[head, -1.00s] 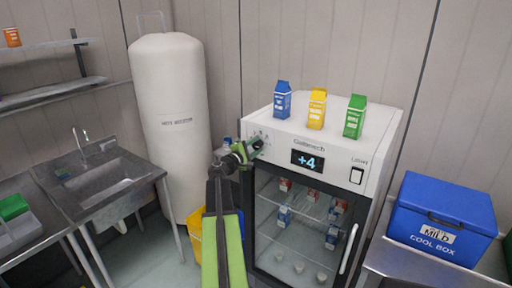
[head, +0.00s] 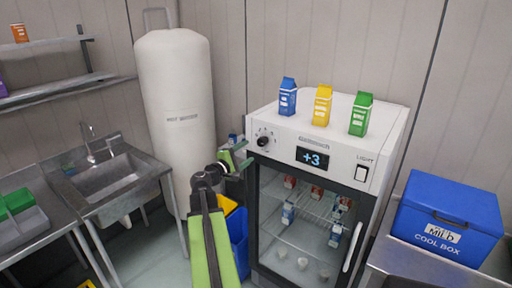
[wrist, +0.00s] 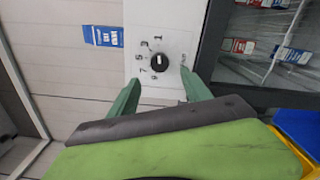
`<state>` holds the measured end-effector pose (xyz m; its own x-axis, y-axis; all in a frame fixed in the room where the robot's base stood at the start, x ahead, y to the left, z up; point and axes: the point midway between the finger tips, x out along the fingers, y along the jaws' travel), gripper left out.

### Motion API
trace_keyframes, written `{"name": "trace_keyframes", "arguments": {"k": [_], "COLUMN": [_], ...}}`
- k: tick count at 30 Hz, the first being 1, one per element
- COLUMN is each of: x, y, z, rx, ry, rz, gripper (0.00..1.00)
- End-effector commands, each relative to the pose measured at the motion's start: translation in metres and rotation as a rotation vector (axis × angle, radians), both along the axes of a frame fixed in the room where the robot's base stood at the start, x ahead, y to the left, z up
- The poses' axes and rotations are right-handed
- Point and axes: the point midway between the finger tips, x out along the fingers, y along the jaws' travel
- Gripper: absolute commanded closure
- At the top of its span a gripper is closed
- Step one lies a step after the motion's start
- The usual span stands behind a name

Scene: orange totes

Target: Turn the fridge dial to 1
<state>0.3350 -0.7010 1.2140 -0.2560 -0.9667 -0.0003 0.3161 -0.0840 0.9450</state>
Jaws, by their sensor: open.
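The black dial (head: 263,142) sits on the white front panel of the fridge (head: 337,174), left of a display (head: 312,158) that reads +3. In the wrist view the dial (wrist: 159,62) has printed numbers around it, with a 1 above it. A pale mark shows on its face, but its exact setting is too small to tell. My gripper (head: 240,158) is open, with green fingers, just left of the dial and below it. In the wrist view the gripper (wrist: 160,79) has its fingers spread either side of the dial, empty, with the dial clear between them.
Blue, yellow and green cartons (head: 322,106) stand on the fridge top. A light switch (head: 361,172) is right of the display. A blue cool box (head: 447,219) is at the right, a white tank (head: 178,105) and a sink (head: 112,180) at the left. Bins stand below my arm.

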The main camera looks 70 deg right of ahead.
Motion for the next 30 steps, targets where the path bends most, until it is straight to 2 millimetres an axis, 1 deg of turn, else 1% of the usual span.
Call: {"name": "trace_keyframes", "arguments": {"k": [1,3,6,9,13,26,28,29,30], "x": [0.003,0.008,0.012,0.015,0.017,0.017,0.023,0.029,0.043], "y": [0.017,0.033,0.05,0.06,0.066,0.065,0.068,0.071,0.078], "z": [0.0,0.0,0.0,0.0,0.0,0.0,0.0,0.0,0.0], "rx": [0.0,0.0,0.0,0.0,0.0,0.0,0.0,0.0,0.0], "ry": [0.0,0.0,0.0,0.0,0.0,0.0,0.0,0.0,0.0], "rz": [0.004,0.004,0.003,0.0,0.0,0.0,0.009,0.019,0.041], "gripper": [0.43,0.43,0.43,0.43,0.43,0.43,0.43,0.43,0.43]}}
